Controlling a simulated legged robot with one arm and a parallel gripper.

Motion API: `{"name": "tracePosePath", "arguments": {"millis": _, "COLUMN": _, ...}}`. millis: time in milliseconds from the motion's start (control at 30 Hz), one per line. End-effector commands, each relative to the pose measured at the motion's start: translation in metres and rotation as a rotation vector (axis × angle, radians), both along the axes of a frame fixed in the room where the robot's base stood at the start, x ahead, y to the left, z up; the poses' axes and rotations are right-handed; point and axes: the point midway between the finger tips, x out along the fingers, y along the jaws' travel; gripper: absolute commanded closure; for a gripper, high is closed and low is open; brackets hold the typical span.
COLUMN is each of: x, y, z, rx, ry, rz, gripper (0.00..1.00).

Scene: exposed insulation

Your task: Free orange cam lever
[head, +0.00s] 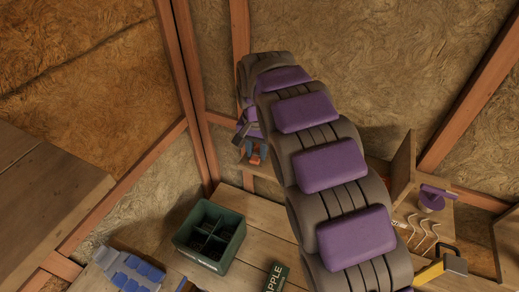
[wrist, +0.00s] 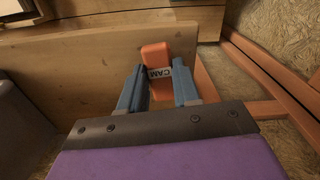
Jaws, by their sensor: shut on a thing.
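The orange cam lever (wrist: 155,54) is in the upper middle of the wrist view, with a pale label reading "CAM" across it. My gripper (wrist: 160,88) has its two blue fingers on either side of the lever and is shut on it. The lever lies against a wooden board (wrist: 90,60); its lower part is partly hidden between the fingers. In the head view a small orange piece of the lever (head: 255,159) shows below my gripper (head: 252,148), left of my arm. My arm hides much of the area to the right.
A dark green divided crate (head: 211,236) stands on the wooden bench, with a blue and grey item (head: 128,268) to its left. A purple item (head: 432,199), hooks (head: 424,236) and a yellow-handled tool (head: 440,266) are at right. Wooden studs line the insulated walls.

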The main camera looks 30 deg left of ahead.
Motion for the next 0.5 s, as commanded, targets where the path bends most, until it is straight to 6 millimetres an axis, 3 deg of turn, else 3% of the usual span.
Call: {"name": "tracePosePath", "arguments": {"millis": 500, "x": 0.0013, "y": 0.006, "z": 0.0028, "rx": 0.008, "ry": -0.008, "rz": -0.137, "gripper": 0.99}}
